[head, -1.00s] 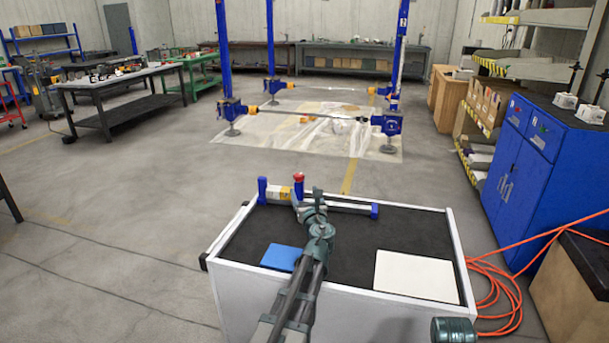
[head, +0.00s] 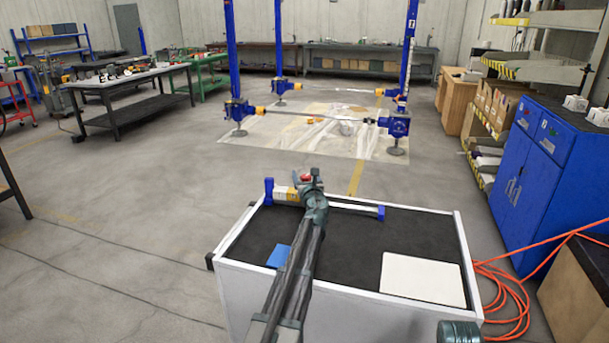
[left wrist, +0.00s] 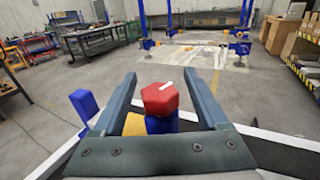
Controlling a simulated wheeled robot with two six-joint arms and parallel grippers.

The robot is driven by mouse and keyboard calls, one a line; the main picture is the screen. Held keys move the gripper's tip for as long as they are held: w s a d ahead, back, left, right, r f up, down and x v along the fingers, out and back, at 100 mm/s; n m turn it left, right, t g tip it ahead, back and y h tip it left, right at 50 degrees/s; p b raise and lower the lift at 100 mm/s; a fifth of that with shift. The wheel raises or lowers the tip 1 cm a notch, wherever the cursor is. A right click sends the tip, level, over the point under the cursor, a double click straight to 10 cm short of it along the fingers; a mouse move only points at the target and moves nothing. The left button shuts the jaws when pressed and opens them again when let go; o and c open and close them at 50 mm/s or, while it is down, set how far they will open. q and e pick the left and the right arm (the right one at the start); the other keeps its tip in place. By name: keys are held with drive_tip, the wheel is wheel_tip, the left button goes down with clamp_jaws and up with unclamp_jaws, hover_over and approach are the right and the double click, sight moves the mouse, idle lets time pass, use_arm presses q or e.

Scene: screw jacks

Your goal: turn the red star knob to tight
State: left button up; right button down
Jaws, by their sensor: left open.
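The red star knob (head: 305,177) tops a blue post of the small jack near the far edge of the cart, partly hidden by my left gripper in the head view. In the left wrist view the knob (left wrist: 160,98) has a white mark on top, pointing to the upper right. My left gripper (left wrist: 160,79) is open, with one finger on each side of the knob and a visible gap on both sides. In the head view the left gripper (head: 314,178) is over the knob end of the jack.
The jack has a yellow-and-white section (head: 286,193), blue end posts (head: 269,190) and a pale bar (head: 350,207). A blue pad (head: 278,256) and a white panel (head: 422,278) lie on the black-topped cart (head: 360,245). An orange hose (head: 500,290) coils at its right.

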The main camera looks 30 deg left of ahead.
use_arm(q)
drive_tip(key=shift+w+a, duration=0.3)
clamp_jaws()
drive_tip(key=shift+w+d+m+t+h, duration=0.1)
drive_tip(key=shift+d+m+t+h, duration=0.1)
drive_tip(key=shift+m+t+h, duration=0.7)
drive_tip(key=shift+h, duration=0.3)
unclamp_jaws()
drive_tip(key=shift+d, duration=0.1)
